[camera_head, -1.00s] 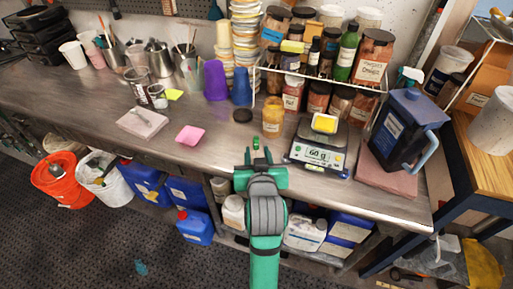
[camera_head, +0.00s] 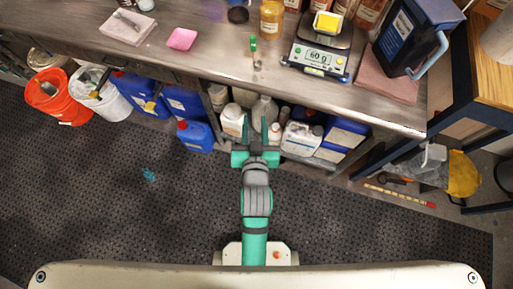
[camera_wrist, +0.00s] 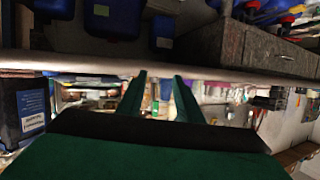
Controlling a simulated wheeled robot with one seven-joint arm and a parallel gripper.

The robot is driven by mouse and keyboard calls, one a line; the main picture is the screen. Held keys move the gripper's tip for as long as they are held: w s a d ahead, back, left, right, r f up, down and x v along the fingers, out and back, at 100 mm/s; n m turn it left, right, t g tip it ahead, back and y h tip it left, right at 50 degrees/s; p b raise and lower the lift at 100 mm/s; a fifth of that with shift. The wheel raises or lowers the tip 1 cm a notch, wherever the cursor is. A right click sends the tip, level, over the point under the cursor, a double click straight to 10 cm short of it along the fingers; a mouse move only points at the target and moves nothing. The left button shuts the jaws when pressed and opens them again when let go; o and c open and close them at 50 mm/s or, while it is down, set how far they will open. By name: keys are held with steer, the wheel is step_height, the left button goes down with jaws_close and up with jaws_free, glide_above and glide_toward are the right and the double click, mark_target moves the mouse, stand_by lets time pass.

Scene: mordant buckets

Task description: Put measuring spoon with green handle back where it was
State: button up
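The measuring spoon with the green handle (camera_head: 253,45) lies on the metal workbench near its front edge, left of the scale (camera_head: 318,56). Its handle points away from me and its small bowl is nearer the edge. My gripper (camera_head: 255,122) is empty and open in front of the bench, with the fingers apart and pointing toward the bench. It is clear of the spoon. In the wrist view, the gripper fingers (camera_wrist: 160,80) are spread below the bench edge in the picture; a small green upright shape shows between them, and I cannot tell if it is the spoon.
The scale reads 60 g and holds a yellow item (camera_head: 327,22). A pink dish (camera_head: 181,39) and an amber jar (camera_head: 271,20) are on the bench. Jugs (camera_head: 232,120) and buckets (camera_head: 58,95) are below. Open floor surrounds me.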

steer(key=s+f+t, duration=0.1)
steer(key=s, duration=2.3)
steer(key=shift+s+d+f, duration=0.25)
steer(key=shift+s+d, duration=0.05)
steer(key=shift+d, duration=0.05)
